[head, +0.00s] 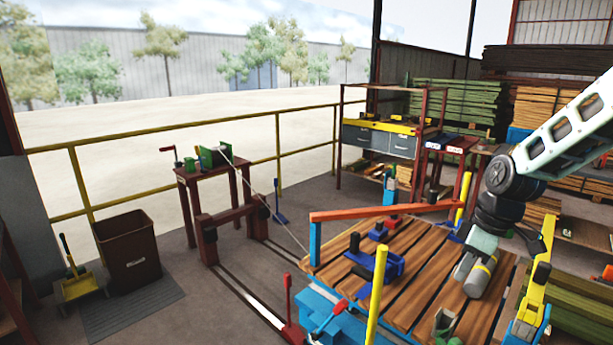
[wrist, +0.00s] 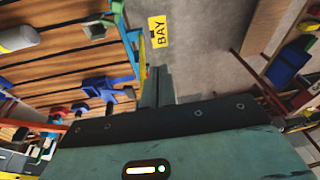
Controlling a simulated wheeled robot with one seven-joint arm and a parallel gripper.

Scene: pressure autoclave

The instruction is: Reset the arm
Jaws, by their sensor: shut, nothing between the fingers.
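My arm reaches in from the right in the head view, over the slatted wooden deck (head: 420,262). Its dark wrist joints hang down to a grey-green hand. My gripper (wrist: 158,85) shows in the wrist view with its grey fingers together and nothing between them. In the head view the fingers cannot be made out. A grey cylinder with a yellow band (head: 481,277) appears just below the hand there; it seems to lie on the deck in the wrist view (wrist: 16,38). The fingers point past the deck edge toward grey floor.
A blue clamp-like fixture (head: 380,262) sits on the deck. A red beam (head: 370,213) and yellow posts (head: 377,300) rise at its edges. Floor rails (head: 245,295), a brown bin (head: 130,250) and a small table (head: 190,178) stand left. Stacked timber (head: 455,105) is behind.

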